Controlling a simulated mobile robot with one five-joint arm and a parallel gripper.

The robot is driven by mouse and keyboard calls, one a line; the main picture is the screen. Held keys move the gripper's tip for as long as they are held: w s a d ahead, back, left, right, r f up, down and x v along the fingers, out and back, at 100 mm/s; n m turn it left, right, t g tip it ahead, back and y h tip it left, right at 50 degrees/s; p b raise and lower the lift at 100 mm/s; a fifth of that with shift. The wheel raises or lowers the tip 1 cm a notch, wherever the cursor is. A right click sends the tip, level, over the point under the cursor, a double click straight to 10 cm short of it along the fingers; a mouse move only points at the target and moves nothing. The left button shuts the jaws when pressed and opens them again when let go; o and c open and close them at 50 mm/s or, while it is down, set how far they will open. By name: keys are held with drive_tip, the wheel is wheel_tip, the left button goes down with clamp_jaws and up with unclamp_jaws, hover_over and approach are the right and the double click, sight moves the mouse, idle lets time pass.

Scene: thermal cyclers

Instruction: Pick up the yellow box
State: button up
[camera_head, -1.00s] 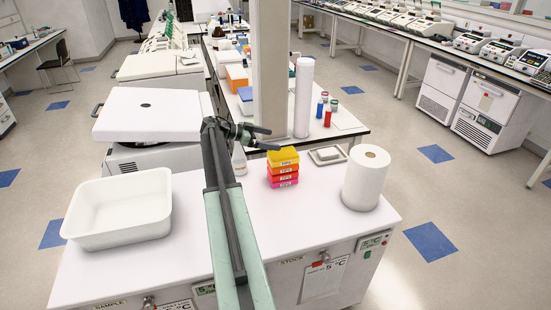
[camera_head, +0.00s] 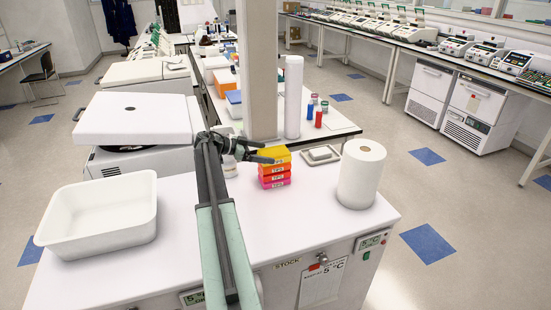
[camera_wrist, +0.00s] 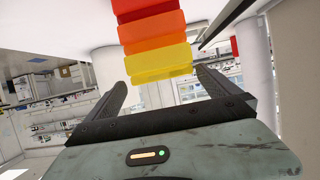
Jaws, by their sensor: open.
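The yellow box (camera_head: 277,154) is the top one of a stack on the white bench. Orange and pink boxes (camera_head: 275,178) lie under it. My gripper (camera_head: 267,152) is open at the left of the yellow box, with its fingers overlapping the box's left side in the head view. In the wrist view the yellow box (camera_wrist: 158,60) shows just ahead of my open gripper (camera_wrist: 162,77), roughly centred between the two fingertips. No contact is clear. The orange and red boxes (camera_wrist: 148,25) extend beyond it to the top of that view.
A white paper roll (camera_head: 361,175) stands right of the stack, and a small scale (camera_head: 321,154) lies behind. A white tub (camera_head: 98,215) is at the left. A pillar (camera_head: 258,75) and a tall white cylinder (camera_head: 293,98) stand behind. The bench front is clear.

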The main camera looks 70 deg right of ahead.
sight(277, 150)
drive_tip(key=x, duration=0.1)
drive_tip(key=b+x, duration=0.1)
drive_tip(key=x, duration=0.3)
drive_tip(key=shift+d+r, duration=0.35)
drive_tip(key=c, duration=1.5)
drive_tip(key=shift+r+p, duration=0.4)
drive_tip(key=shift+r, duration=0.15)
wheel_tip(277, 150, up, 3)
drive_tip(key=p, duration=0.3)
drive_tip(key=s+a, duration=0.3)
drive_tip(key=a, duration=0.4)
drive_tip(key=s+a+p, duration=0.1)
drive_tip(key=s+a, duration=0.2)
drive_tip(key=a, duration=0.4)
drive_tip(key=shift+s+a+r, duration=0.35)
drive_tip(key=shift+r, duration=0.15)
